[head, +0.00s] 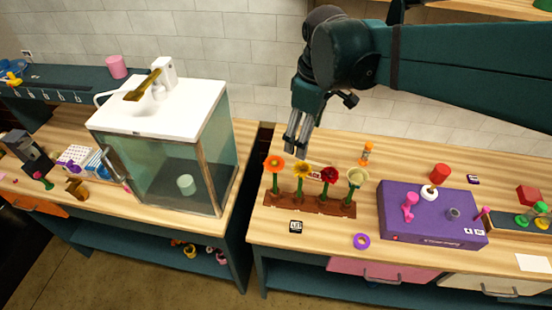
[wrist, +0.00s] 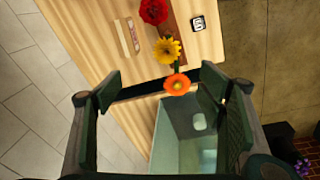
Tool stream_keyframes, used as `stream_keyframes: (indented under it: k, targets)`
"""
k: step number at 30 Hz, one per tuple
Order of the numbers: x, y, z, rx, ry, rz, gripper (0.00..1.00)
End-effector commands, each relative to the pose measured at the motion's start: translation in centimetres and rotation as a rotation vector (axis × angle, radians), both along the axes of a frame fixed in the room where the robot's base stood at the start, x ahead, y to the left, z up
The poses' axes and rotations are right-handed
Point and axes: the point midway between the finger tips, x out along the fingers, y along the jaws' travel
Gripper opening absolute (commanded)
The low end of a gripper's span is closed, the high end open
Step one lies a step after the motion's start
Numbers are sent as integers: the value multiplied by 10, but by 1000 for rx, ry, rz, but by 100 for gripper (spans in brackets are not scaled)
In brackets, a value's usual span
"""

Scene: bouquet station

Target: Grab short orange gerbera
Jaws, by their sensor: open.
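The orange gerbera (head: 274,163) stands upright at the left end of a brown rack (head: 312,206) on the right-hand wooden counter. To its right stand a yellow flower (head: 302,170), a red flower (head: 329,175) and a pale flower (head: 357,177). My gripper (head: 295,145) is open and points down, above and behind the orange and yellow flowers. In the wrist view the orange gerbera (wrist: 177,84) shows between my two open fingers (wrist: 160,90), nearer the right one, and I see no contact. The yellow flower (wrist: 167,50) and red flower (wrist: 153,11) lie beyond it.
A glass tank (head: 175,150) with a white lid stands to the left, across a gap between counters. A purple box (head: 430,215) is to the right. An orange-capped bottle (head: 366,153) stands behind the rack. A purple ring (head: 362,241) and small black cube (head: 296,227) lie in front.

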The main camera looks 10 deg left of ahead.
Motion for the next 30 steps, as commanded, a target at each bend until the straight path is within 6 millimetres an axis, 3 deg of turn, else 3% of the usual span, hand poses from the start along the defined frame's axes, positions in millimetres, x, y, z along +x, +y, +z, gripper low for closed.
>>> stream_keyframes:
  k: [6, 16, 18, 22, 30]
  targets:
    - [4, 41, -5, -37, 51, 159, 68]
    - [2, 93, -23, -84, 121, 372, 68]
    - [2, 90, -45, -82, 119, 364, 68]
    - [2, 90, -65, -82, 118, 363, 68]
    - [2, 89, -74, -82, 118, 362, 68]
